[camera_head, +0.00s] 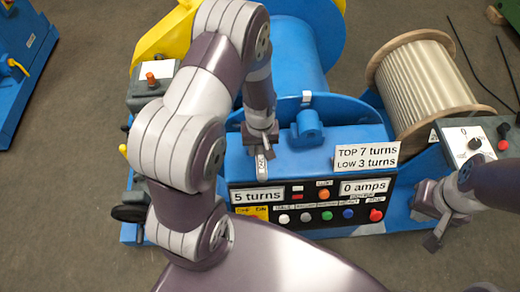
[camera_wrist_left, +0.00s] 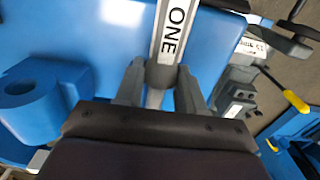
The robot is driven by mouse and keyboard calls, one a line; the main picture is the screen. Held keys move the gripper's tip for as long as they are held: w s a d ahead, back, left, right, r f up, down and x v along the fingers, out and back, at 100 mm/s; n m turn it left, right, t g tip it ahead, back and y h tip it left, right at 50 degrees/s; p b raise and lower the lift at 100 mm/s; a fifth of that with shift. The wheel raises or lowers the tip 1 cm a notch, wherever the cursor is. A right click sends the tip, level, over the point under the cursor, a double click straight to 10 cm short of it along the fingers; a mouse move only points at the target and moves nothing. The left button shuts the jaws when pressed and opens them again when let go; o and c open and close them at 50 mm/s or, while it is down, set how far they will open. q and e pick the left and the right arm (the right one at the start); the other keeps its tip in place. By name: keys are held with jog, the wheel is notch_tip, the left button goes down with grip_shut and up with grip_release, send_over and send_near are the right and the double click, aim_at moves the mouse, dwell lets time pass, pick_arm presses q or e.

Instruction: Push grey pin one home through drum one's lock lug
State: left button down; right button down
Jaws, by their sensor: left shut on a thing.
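The left wrist view shows the pin (camera_wrist_left: 173,40) between the two fingers (camera_wrist_left: 160,88). The pin is beside the blue lug (camera_head: 308,128), to its left and apart from it. The lug (camera_wrist_left: 32,95) has a round hole, seen in the left wrist view. The blue drum (camera_head: 292,62) lies behind the lug. My right gripper (camera_head: 432,225) is at the lower right, away from the pin; its jaw gap is unclear.
The blue control panel (camera_head: 300,178) reads 5 turns and 0 amps, with several buttons. A turns sign (camera_head: 366,156) stands on its top. A pale wound drum (camera_head: 422,85) is at the right. A yellow handle (camera_wrist_left: 296,101) shows in the left wrist view.

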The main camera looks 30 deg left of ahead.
pick_arm(q)
jog(key=shift+w+r, duration=0.1)
jog(key=shift+r, duration=0.8)
jog(key=s+d+r+m+p, duration=0.2)
jog(key=s+d+r+p, duration=0.4)
jog(key=s+d, duration=0.55)
jog(key=w+d+f+n+p, duration=0.1)
jog(key=w+d+f, duration=0.1)
jog(key=d, duration=0.3)
jog(key=w+d+f+n+p, duration=0.1)
jog(key=w+d+f, duration=0.1)
jog(key=d+f, duration=0.2)
jog(key=shift+w+d+f, duration=0.25)
jog(key=shift+w+d, duration=0.05)
jog(key=shift+d, duration=0.3)
